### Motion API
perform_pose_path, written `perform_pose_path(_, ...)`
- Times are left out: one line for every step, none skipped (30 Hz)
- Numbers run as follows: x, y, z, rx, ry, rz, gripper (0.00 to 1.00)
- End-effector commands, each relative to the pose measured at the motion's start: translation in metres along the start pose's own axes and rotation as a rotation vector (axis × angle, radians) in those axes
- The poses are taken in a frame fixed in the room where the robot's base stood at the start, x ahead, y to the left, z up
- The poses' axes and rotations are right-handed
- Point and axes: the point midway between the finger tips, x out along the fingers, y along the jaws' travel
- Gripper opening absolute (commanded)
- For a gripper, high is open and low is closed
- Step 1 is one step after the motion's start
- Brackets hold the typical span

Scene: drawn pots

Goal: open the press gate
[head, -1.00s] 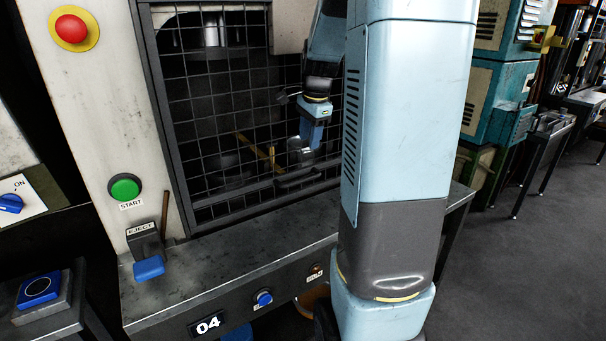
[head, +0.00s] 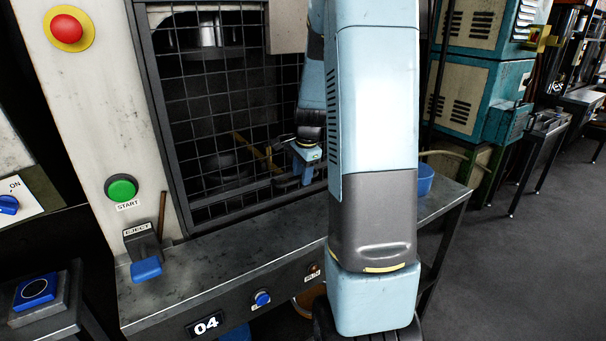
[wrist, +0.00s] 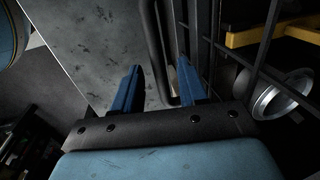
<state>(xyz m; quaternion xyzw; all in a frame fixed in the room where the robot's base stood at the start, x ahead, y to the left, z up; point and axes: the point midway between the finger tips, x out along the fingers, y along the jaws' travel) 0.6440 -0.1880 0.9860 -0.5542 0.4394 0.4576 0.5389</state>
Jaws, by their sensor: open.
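The press gate (head: 205,120) is a dark wire-mesh panel in a dark frame, and it stands shut across the press opening. Its mesh also shows at the right of the wrist view (wrist: 198,45). My gripper (head: 306,172) is low at the gate's right side, partly hidden by my arm in the head view. In the wrist view my blue fingers (wrist: 158,78) are open. A dark curved bar, which looks like the gate handle (wrist: 154,45), runs between them. I cannot tell whether either finger touches it.
The grey bench ledge (head: 200,285) runs below the gate. The green START button (head: 121,188), blue EJECT lever (head: 146,268) and red button (head: 67,28) are on the left. A blue bucket (head: 425,180) stands right of my arm. Floor at right is open.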

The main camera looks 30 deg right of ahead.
Motion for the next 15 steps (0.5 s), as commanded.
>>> perform_pose_path(0.0029,0.0003,0.0000,0.000,-0.001,0.001,0.42)
perform_pose_path(0.0039,0.0004,0.0001,0.000,-0.001,0.001,0.42)
perform_pose_path(0.0048,0.0004,0.0001,0.000,-0.001,0.001,0.42)
perform_pose_path(0.0052,0.0004,0.0001,0.000,-0.001,0.001,0.42)
perform_pose_path(0.0055,0.0003,0.0002,0.000,-0.001,0.001,0.42)
perform_pose_path(0.0056,0.0003,0.0002,0.000,-0.001,0.001,0.42)
perform_pose_path(0.0056,0.0003,0.0003,0.000,-0.001,0.001,0.42)
perform_pose_path(0.0055,0.0003,0.0003,0.000,-0.001,0.001,0.42)
perform_pose_path(0.0054,0.0003,0.0004,0.000,-0.001,0.001,0.42)
perform_pose_path(0.0054,0.0002,0.0004,0.000,-0.001,0.001,0.42)
perform_pose_path(0.0054,0.0002,0.0004,-0.001,-0.001,0.001,0.42)
perform_pose_path(0.0053,0.0002,0.0005,-0.001,-0.001,0.001,0.39)
perform_pose_path(0.0053,0.0002,0.0005,-0.001,-0.001,0.001,0.36)
perform_pose_path(0.0053,0.0002,0.0005,-0.001,-0.001,0.001,0.34)
perform_pose_path(0.0053,0.0002,0.0005,-0.001,-0.001,0.001,0.30)
